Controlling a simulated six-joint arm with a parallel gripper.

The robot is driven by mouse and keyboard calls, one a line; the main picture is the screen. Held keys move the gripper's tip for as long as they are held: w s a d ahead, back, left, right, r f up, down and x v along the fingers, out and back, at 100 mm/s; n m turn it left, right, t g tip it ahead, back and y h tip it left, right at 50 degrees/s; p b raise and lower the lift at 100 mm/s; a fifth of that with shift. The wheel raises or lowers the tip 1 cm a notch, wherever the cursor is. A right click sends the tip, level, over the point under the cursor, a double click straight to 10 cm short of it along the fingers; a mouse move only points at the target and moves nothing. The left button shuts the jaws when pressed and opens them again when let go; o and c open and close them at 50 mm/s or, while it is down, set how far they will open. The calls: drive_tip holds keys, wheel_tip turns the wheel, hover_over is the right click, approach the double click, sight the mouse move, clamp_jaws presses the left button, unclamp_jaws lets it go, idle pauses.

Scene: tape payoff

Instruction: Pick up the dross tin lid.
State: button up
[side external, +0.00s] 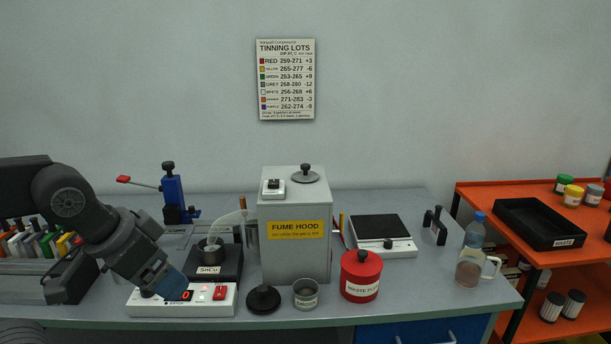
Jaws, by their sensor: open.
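A small grey open tin (306,294) with a pale label stands at the bench front; the label is too small to read. A black round lid-like disc with a knob (263,299) lies just left of it. A grey round lid with a dark knob (305,174) lies on top of the fume hood. I cannot tell by marking which of the two is the dross tin lid. My gripper (171,284) points down over the white control box at the left, apart from both lids. It is open; its fingertips are hard to make out.
The SnCu solder pot (212,262) and white control box (143,302) are at left. A bottle (473,243) and jug stand at the right edge.

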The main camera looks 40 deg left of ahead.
drive_tip(key=shift+o, duration=1.1)
wheel_tip(320, 180, up, 11)
hover_over(305, 165)
drive_tip(key=s, duration=0.6)
drive_tip(key=x, duration=1.2)
drive_tip(key=shift+w+a+f, duration=0.1)
drive_tip(key=shift+w+f, duration=0.05)
drive_tip(key=shift+w, duration=0.25)
